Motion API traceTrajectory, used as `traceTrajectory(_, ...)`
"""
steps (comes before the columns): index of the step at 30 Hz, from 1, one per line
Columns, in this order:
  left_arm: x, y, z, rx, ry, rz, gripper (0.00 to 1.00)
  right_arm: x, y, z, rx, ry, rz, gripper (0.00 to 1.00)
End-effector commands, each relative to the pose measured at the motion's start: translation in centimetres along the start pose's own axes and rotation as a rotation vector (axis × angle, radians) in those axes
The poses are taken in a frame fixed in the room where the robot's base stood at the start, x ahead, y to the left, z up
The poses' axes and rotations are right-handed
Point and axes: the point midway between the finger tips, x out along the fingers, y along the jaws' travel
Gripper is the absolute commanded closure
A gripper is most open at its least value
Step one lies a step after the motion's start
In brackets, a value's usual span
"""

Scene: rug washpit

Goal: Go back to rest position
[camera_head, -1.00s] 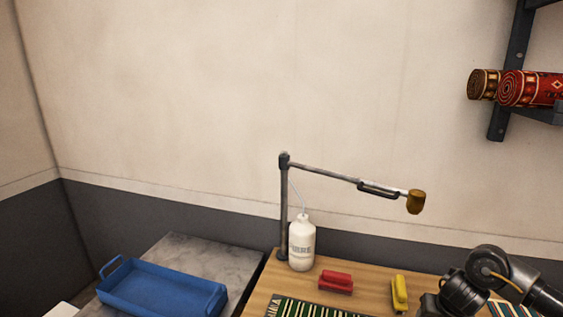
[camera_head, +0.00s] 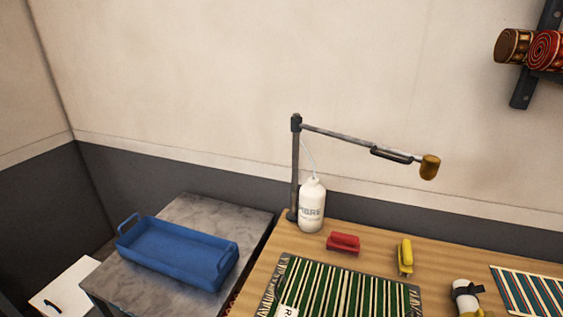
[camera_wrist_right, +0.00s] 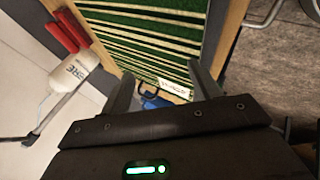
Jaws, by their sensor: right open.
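My right gripper (camera_wrist_right: 163,84) shows in the right wrist view with its two dark fingers apart and nothing between them. Beyond the fingers lies the green and cream striped rug (camera_wrist_right: 150,28), with a white tag near its end. A bit of blue shows past the rug's end, between the fingers. Neither gripper is in the head view. There the striped rug (camera_head: 345,292) lies on the wooden table at the bottom, partly cut off by the frame.
A white bottle (camera_head: 312,208) stands by a post with a jointed arm (camera_head: 350,143). A red brush (camera_head: 343,243) and a yellow brush (camera_head: 405,256) lie behind the rug. A blue tray (camera_head: 180,250) rests on the grey table (camera_head: 218,213) at left.

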Motion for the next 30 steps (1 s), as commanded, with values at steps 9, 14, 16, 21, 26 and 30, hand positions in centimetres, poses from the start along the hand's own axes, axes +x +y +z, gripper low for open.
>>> traceTrajectory(9, -0.1, 0.0, 0.1, 0.0, 0.0, 0.0, 0.64, -5.7, -7.8, 4.4, 0.722, -0.195, -0.09, 0.38)
traceTrajectory(14, 0.0, 0.1, -0.2, -0.001, 0.003, 0.001, 0.64, -8.4, -11.2, 6.6, 0.975, -0.3, -0.125, 0.38)
traceTrajectory(16, 0.0, 0.1, -0.3, -0.001, 0.005, 0.001, 0.64, -9.6, -12.6, 7.4, 1.075, -0.346, -0.138, 0.38)
traceTrajectory(21, 0.6, 0.1, -0.2, 0.0, 0.006, 0.001, 0.64, -9.0, -15.4, 9.1, 1.203, -0.418, -0.159, 0.38)
traceTrajectory(26, 1.3, 0.1, 0.2, 0.0, 0.0, 0.001, 0.64, -4.8, -17.6, 10.2, 1.199, -0.429, -0.172, 0.38)
traceTrajectory(30, 2.1, 0.1, 0.1, 0.0, 0.002, 0.001, 0.64, -0.8, -20.2, 11.4, 1.194, -0.44, -0.184, 0.38)
